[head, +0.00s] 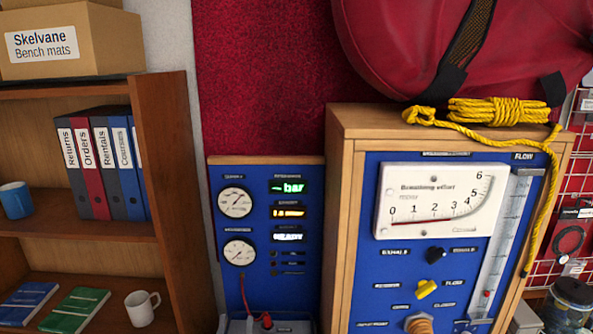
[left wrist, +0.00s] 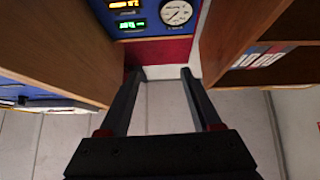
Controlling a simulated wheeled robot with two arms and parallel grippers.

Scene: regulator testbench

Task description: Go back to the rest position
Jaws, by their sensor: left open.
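My left gripper (left wrist: 162,76) shows in the left wrist view, with its two dark fingers apart and nothing between them. Its fingertips point toward a wall strip beneath a blue panel with a gauge (left wrist: 177,12) and lit displays. I cannot make out either gripper in the head view. The right gripper is in neither view. The testbench shows in the head view as a large blue panel (head: 375,262) in a wooden frame, with a meter (head: 436,200), knobs and a flow tube. A narrower blue gauge panel (head: 236,280) stands left of it.
A wooden shelf (head: 165,180) with binders, mugs and booklets stands at left, a cardboard box (head: 70,40) on top. A red bag (head: 450,40) and yellow rope (head: 500,110) lie on the testbench. Wooden sides flank my left gripper in the left wrist view.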

